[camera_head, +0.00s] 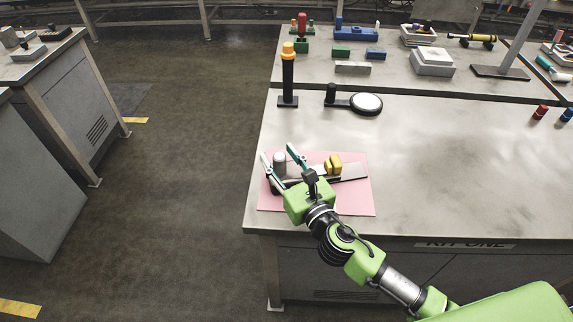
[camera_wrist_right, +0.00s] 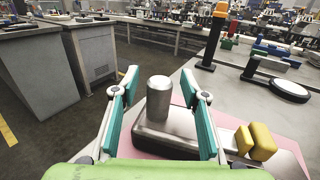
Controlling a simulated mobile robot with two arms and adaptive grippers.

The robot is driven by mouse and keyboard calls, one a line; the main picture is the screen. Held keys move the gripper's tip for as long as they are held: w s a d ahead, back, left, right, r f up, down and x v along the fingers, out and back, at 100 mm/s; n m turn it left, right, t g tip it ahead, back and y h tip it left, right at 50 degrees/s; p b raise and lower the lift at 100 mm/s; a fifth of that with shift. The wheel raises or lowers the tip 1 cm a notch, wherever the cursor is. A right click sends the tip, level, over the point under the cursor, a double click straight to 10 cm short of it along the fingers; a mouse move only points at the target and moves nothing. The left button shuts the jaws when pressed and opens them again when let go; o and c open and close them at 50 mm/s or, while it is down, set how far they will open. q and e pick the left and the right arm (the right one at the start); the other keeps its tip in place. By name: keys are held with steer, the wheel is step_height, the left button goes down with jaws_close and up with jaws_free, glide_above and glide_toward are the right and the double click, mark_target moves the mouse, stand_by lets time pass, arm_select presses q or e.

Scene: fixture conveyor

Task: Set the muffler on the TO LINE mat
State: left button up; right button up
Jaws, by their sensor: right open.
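A pink mat (camera_head: 352,203) lies at the near left corner of the table; no label on it can be read. On it is a grey metal piece with an upright cylinder (camera_head: 279,159), which I take to be the muffler. In the right wrist view its cylinder (camera_wrist_right: 159,97) stands on a rounded base between the fingers of my right gripper (camera_wrist_right: 168,92). The gripper is open, with a gap on both sides of the cylinder. My right gripper (camera_head: 279,158) partly covers the piece in the head view. My left gripper is not in view.
Two yellow blocks (camera_head: 333,163) stand just right of the cylinder on a grey strip (camera_head: 353,173). A black post with an orange top (camera_head: 288,75) and a round white disc (camera_head: 366,104) stand behind. The table's middle right is clear.

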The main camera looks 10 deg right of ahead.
steer(key=v, duration=1.1)
steer(key=shift+s, duration=0.4)
steer(key=shift+d+r, duration=0.1)
stand_by(0.3)
